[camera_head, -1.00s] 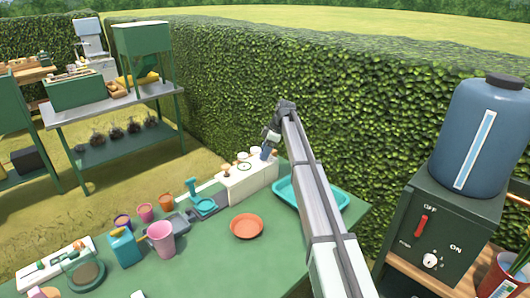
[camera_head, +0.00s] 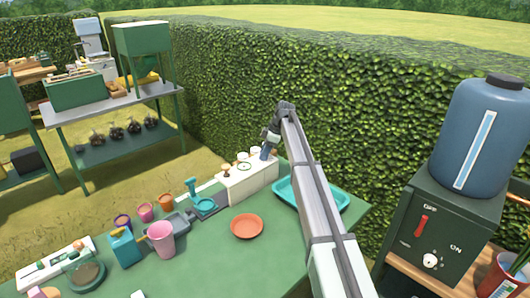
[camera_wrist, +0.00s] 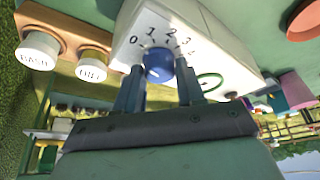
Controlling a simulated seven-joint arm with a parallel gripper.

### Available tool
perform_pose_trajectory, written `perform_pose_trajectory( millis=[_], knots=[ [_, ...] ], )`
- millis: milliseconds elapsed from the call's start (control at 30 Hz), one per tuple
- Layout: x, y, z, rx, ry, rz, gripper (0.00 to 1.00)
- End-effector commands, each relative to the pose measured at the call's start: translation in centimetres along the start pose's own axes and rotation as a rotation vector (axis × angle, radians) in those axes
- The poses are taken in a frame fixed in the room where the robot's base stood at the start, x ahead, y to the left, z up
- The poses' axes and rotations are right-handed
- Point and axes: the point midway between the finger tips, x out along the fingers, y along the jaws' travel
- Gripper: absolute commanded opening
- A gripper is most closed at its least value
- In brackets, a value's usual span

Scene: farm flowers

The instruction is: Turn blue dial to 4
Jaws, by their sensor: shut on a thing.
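The blue dial (camera_wrist: 158,62) sits on the white box (camera_wrist: 215,45), which has the numbers 0, 1, 2 and 3 printed around the dial. The dial is hard to make out there.
On the green table (camera_head: 205,265), an orange dish (camera_head: 246,226) and a teal tray (camera_head: 288,192) stand near the box. A hedge (camera_head: 330,110) rises behind.

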Motion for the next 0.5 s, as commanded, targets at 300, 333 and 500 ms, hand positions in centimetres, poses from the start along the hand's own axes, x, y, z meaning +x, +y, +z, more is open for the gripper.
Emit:
perform_pose_trajectory(
  millis=[300, 333, 500],
  knots=[
    [-0.01, -0.17, 0.0, 0.056, 0.0, 0.023, 0.08],
    [-0.01, -0.2, 0.01, 0.07, 0.0, 0.028, 0.08],
    [-0.02, -0.33, 0.0, 0.177, -0.001, 0.073, 0.08]
  ],
)
